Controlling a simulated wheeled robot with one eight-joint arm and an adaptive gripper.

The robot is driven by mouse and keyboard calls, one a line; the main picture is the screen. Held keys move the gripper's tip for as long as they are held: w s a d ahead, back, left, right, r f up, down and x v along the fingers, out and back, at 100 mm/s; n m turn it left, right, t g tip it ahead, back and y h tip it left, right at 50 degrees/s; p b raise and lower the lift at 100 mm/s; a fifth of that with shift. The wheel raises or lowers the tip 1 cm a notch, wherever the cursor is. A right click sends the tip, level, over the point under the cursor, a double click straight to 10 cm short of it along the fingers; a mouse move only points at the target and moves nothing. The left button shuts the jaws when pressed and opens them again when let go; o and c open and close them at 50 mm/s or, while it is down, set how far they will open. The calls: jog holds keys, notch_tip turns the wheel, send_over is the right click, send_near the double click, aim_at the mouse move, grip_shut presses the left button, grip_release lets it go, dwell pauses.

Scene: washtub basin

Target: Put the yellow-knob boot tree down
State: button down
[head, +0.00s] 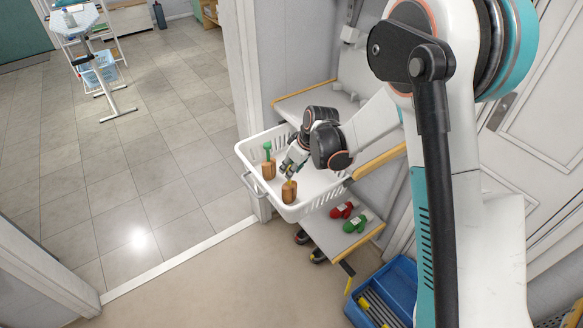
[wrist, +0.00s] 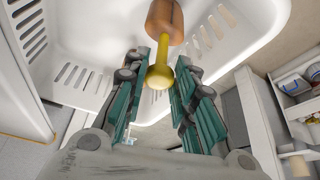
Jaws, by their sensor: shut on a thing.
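The yellow-knob boot tree has a brown wooden body (head: 289,192) and a yellow stem and knob (wrist: 160,77). My gripper (head: 290,172) is shut on its yellow knob end, with one teal finger on each side in the wrist view (wrist: 158,88). The boot tree is upright within the outline of the white slotted basin (head: 318,205), near its front wall. I cannot tell whether its bottom touches the basin floor. A second boot tree with a green knob (head: 268,167) stands in the basin to the left.
Red and green objects (head: 355,224) lie on a shelf below the basin. A blue crate (head: 386,292) stands on the floor at lower right. A door frame post (head: 243,75) rises behind the basin's left side. The basin floor's right part looks clear.

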jog(key=c, duration=1.3)
grip_release()
jog(key=shift+f, duration=0.15)
jog(key=s+d+r+m+t+p, duration=0.1)
jog(key=s+d+r, duration=0.35)
jog(key=r, duration=0.35)
jog(key=s+d+r+m+h+p, duration=0.1)
jog(key=s+d+r+m+p, duration=0.15)
jog(key=s+r, duration=0.45)
jog(key=s+d+r+m+t, duration=0.1)
jog(key=s+d+r, duration=0.3)
jog(key=r, duration=0.6)
jog(key=shift+s+d+r+m+t+h, duration=0.4)
jog(key=shift+s+d+m, duration=0.75)
jog(key=shift+s, duration=1.4)
jog(key=shift+s+d+r+m+t+h, duration=0.5)
jog(key=shift+s+d, duration=1)
jog(key=shift+s, duration=1.1)
jog(key=shift+s+d+r+m+t+h, duration=0.3)
jog(key=shift+s+d+m, duration=0.9)
jog(key=shift+s, duration=1.35)
jog(key=shift+d, duration=0.15)
